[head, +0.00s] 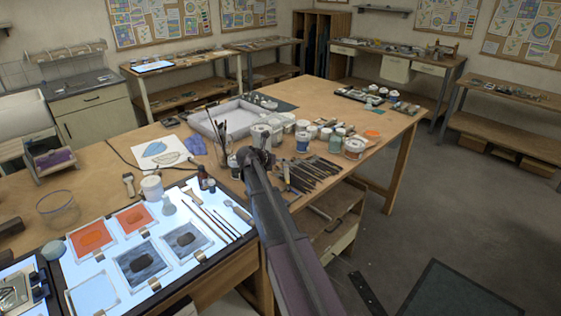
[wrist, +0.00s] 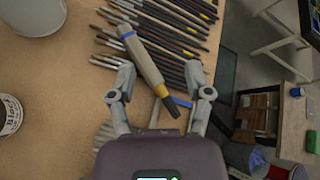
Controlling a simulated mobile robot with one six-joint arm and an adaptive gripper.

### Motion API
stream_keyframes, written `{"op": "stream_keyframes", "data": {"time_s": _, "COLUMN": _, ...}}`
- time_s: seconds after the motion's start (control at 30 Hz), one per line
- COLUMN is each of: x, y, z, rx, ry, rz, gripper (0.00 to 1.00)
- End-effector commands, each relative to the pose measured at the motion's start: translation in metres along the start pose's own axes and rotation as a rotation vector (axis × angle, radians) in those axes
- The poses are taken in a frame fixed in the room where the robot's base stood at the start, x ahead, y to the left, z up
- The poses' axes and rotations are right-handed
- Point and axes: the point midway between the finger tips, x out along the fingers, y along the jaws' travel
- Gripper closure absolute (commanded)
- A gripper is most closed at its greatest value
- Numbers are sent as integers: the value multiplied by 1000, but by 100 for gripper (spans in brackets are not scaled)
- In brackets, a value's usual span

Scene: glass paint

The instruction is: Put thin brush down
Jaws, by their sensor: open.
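My gripper (head: 256,152) is over the front edge of the wooden table, by the row of brushes and tools (head: 300,178). In the wrist view my gripper (wrist: 161,78) is open, its two fingers spread. A thick tool with a beige handle, a blue band and a yellow and dark tip (wrist: 145,60) lies between and beyond the fingers, across the row; whether it touches them I cannot tell. Several thin dark-handled brushes (wrist: 180,22) lie side by side under it. Which one is the thin brush I cannot tell. More thin brushes (head: 215,225) lie on the light panel.
Paint jars (head: 302,141) crowd the table behind the row, and a jar of upright brushes (head: 222,150) stands left of my gripper. The lit panel (head: 185,280) with painted glass pieces fills the near left.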

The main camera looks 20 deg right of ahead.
Motion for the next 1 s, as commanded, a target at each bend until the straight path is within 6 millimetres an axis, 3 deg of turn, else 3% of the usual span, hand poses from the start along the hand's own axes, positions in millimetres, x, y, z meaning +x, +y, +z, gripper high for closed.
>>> {"op": "stream_keyframes", "data": {"time_s": 0.5, "x": -80, "y": -2, "z": 2, "rx": -2, "ry": -1, "rz": 0, "gripper": 35}}
{"op": "stream_keyframes", "data": {"time_s": 0.7, "x": -94, "y": 0, "z": 1, "rx": -1, "ry": -1, "rz": 1, "gripper": 35}}
{"op": "stream_keyframes", "data": {"time_s": 1.0, "x": -96, "y": 0, "z": 0, "rx": -1, "ry": -1, "rz": 0, "gripper": 35}}
